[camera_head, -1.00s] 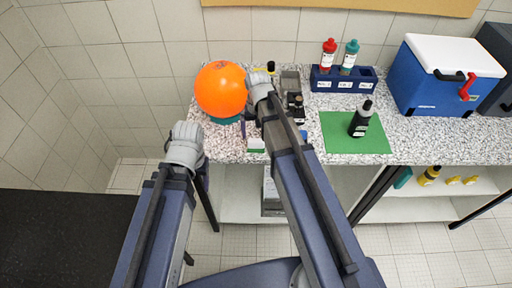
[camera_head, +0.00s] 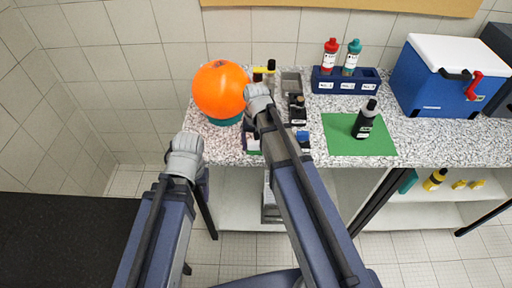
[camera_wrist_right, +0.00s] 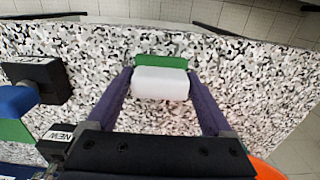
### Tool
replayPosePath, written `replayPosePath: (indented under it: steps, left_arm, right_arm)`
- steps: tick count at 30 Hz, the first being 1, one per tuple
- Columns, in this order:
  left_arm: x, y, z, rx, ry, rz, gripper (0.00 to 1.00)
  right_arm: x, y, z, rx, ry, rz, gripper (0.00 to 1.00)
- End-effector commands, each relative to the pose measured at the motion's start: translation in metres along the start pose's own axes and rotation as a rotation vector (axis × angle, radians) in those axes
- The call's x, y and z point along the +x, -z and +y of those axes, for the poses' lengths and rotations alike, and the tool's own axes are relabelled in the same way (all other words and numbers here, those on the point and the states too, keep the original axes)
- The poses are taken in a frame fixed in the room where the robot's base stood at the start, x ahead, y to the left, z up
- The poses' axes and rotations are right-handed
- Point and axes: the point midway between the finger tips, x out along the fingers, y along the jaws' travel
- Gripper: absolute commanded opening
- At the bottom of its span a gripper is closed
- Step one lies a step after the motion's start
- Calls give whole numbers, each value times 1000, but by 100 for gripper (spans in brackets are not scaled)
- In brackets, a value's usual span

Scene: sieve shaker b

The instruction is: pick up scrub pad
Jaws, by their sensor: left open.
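The scrub pad (camera_wrist_right: 160,84), a white block with a green layer along its far side, lies on the speckled counter in the right wrist view. My right gripper (camera_wrist_right: 159,73) is open, with its two dark purple fingers on either side of the pad and little room at each side. I cannot tell whether the fingers touch it. In the head view my right wrist and arm hide most of the pad. My left gripper (camera_head: 183,160) hangs left of the counter's front edge, away from the pad, open and empty.
An orange ball-like object (camera_head: 221,88) stands on a teal base beside my right wrist. Dark labelled blocks (camera_head: 297,112), a grey tray (camera_head: 291,83) and a black bottle (camera_head: 366,120) on a green mat (camera_head: 342,134) are to the right. A blue cooler (camera_head: 440,85) stands farther right.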

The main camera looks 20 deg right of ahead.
Motion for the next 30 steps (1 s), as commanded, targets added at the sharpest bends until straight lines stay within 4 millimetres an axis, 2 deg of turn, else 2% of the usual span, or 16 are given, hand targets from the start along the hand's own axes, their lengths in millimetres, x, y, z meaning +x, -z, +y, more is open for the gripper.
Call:
replayPosePath:
  steps: [2, 18, 25, 30]
  left_arm:
    - [0, 0, 0, 0, 0, 0, 62]
    - [0, 0, 0, 0, 0, 0, 62]
    - [-2, 0, 0, 0, 0, 0, 62]
    - [-13, -1, -1, 0, 0, 0, 62]
  right_arm:
    - [0, 0, 0, 0, 0, 0, 75]
    - [0, 0, 0, 0, 0, 0, 16]
    - [-2, 0, 0, 0, 0, 0, 16]
    - [-13, 0, 0, 0, 0, 0, 16]
